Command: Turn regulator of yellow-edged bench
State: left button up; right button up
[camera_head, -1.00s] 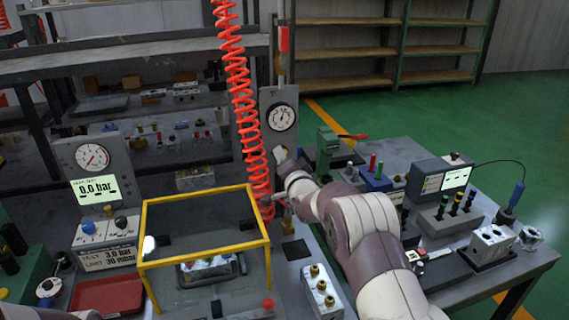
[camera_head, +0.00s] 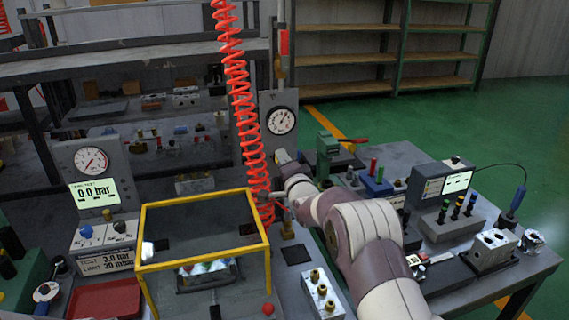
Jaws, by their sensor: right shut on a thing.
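The yellow-edged guard frame (camera_head: 205,198) stands at the centre left of the bench, over a dark tray with a metal block. Behind it stands a grey panel with a round gauge (camera_head: 282,121). My right gripper (camera_head: 281,156) is at the foot of this panel, just below the gauge, and is shut on the regulator. The regulator is almost wholly hidden by the gripper and wrist. My left gripper is not in view.
A red coiled hose (camera_head: 243,110) hangs just left of my right gripper. A test unit (camera_head: 93,187) reading 0.0 bar stands at left. A side table (camera_head: 520,268) with blocks and tools is at right, a red tray (camera_head: 104,300) at lower left.

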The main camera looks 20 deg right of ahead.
jog(key=o, duration=1)
jog(key=shift+o, duration=0.2)
jog(key=s+b, duration=0.1)
jog(key=s, duration=1.1)
jog(key=shift+s+d+f, duration=0.15)
jog(key=shift+s+f, duration=0.05)
jog(key=shift+s, duration=0.15)
jog(key=s+a+f+n+g+p, duration=0.1)
jog(key=s+n+g+p, duration=0.4)
jog(key=s, duration=1)
jog(key=s+a+f+n+g+p, duration=0.2)
jog(key=s+n+g+p, duration=0.4)
jog(key=s, duration=1)
jog(key=f+n+g, duration=0.1)
jog(key=n+g, duration=0.2)
jog(key=g, duration=0.3)
jog(key=shift+f, duration=0.2)
